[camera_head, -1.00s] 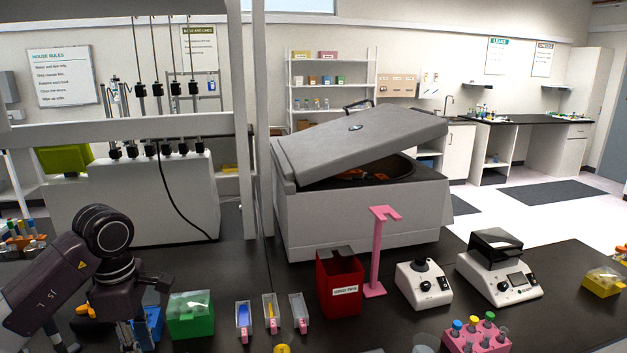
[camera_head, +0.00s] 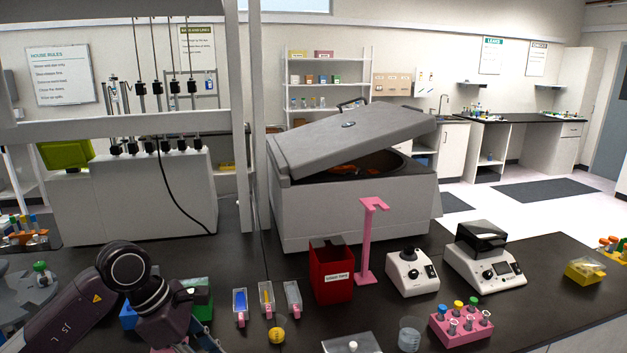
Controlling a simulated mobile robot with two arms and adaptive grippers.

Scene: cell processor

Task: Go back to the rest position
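My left arm comes in from the lower left, and its dark wrist and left gripper (camera_head: 200,341) are at the bottom edge, in front of the green box (camera_head: 203,306). The fingertips are cut off or hidden, so I cannot tell whether the gripper is open or shut, or holds anything. My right arm and gripper are not in view.
A grey centrifuge (camera_head: 350,215) stands with its lid tilted up. A red bin (camera_head: 331,280), pink stand (camera_head: 367,245), two white devices (camera_head: 412,274) (camera_head: 485,262) and a pink tube rack (camera_head: 461,327) crowd the black bench (camera_head: 545,280). Clear bench lies at right.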

